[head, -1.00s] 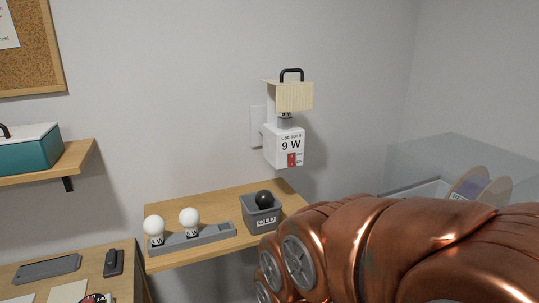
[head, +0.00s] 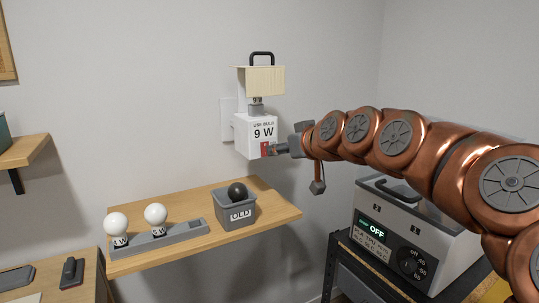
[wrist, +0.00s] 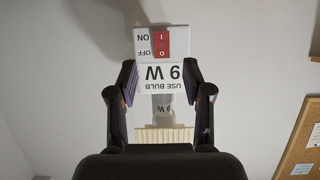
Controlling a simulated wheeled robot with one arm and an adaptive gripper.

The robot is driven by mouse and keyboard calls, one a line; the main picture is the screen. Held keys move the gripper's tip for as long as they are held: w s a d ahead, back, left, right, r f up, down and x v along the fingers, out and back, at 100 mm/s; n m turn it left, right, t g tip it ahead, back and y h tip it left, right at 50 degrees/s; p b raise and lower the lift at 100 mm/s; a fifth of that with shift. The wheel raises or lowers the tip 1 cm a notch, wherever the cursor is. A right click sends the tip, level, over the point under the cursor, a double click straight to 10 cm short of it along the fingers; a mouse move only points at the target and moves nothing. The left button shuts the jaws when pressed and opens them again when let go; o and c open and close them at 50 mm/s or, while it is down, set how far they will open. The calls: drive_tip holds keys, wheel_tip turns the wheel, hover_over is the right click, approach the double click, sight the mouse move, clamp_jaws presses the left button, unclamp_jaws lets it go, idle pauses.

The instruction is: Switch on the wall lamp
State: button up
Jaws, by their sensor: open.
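The wall lamp (head: 257,130) is a white box on the wall marked "USE BULB 9 W", with a cream shade (head: 260,80) and black handle above. Its bulb (wrist: 162,107) is marked 9 W and looks unlit. The red rocker switch (head: 265,149) is on the box's lower front. In the upside-down wrist view the switch (wrist: 161,43) lies beside the ON and OFF labels; which side is pressed is unclear. My gripper (head: 280,148) is at the lower right of the box, near the switch. In the wrist view its open fingers (wrist: 160,80) appear either side of the box, empty.
A wooden shelf (head: 180,256) below holds a grey tray (head: 185,236) with two white bulbs (head: 155,214) and a grey "OLD" bin (head: 235,213) with a dark bulb (head: 237,192). A grey machine reading "OFF" (head: 420,238) stands at the right, under my arm.

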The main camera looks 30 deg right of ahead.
sight(266, 152)
drive_tip(key=p+x, duration=0.1)
drive_tip(key=x, duration=0.6)
drive_tip(key=shift+w+a+f, duration=0.1)
drive_tip(key=shift+a+f, duration=0.05)
clamp_jaws()
idle(0.3)
